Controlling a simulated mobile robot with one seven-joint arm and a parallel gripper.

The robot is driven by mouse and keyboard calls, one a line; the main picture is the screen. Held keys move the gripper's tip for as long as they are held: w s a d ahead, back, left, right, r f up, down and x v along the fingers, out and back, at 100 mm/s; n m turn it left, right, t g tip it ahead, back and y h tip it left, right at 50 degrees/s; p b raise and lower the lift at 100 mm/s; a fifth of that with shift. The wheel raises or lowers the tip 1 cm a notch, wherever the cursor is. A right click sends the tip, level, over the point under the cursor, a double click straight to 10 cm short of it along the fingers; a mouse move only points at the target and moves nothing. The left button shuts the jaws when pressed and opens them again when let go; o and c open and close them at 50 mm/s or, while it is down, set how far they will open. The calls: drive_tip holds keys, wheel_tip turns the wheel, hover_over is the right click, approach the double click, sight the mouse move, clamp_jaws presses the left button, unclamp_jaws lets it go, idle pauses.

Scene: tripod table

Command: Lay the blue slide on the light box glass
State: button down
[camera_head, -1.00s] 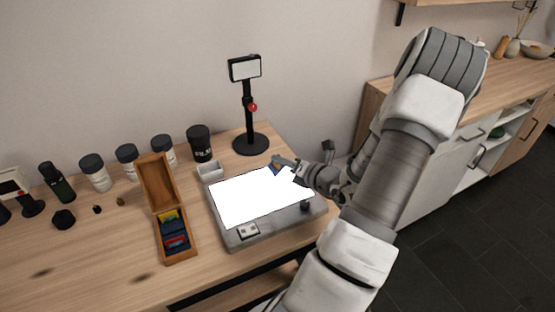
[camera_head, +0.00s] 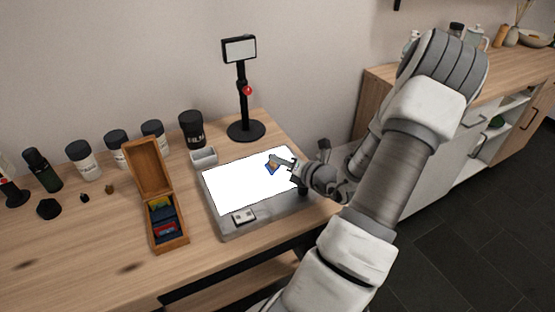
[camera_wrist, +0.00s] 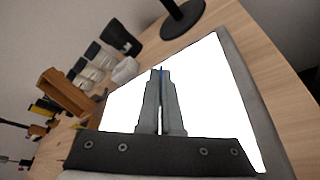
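The light box (camera_head: 228,228) lies on the wooden table with its bright white glass (camera_head: 232,184) facing up. My gripper (camera_head: 276,160) reaches in from the right over the back right part of the glass. It is shut on the small blue slide (camera_head: 271,168), which shows an orange patch in the head view. In the wrist view my gripper (camera_wrist: 161,72) has its fingers close together, with a thin blue edge of the slide (camera_wrist: 162,70) between them. The slide looks tilted on edge; I cannot tell whether it touches the glass.
An open wooden box (camera_head: 184,243) with coloured slides stands left of the light box. A small grey tray (camera_head: 204,157), a black stand (camera_head: 246,130) and a film canister (camera_head: 191,130) stand behind it. Several dark-capped jars line the wall.

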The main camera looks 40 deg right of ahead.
drive_tip(key=c, duration=1)
unclamp_jaws()
drive_tip(key=p+v, duration=0.3)
drive_tip(key=v, duration=1.4)
drive_tip(key=shift+s, duration=0.25)
drive_tip(key=shift+d+r, duration=0.1)
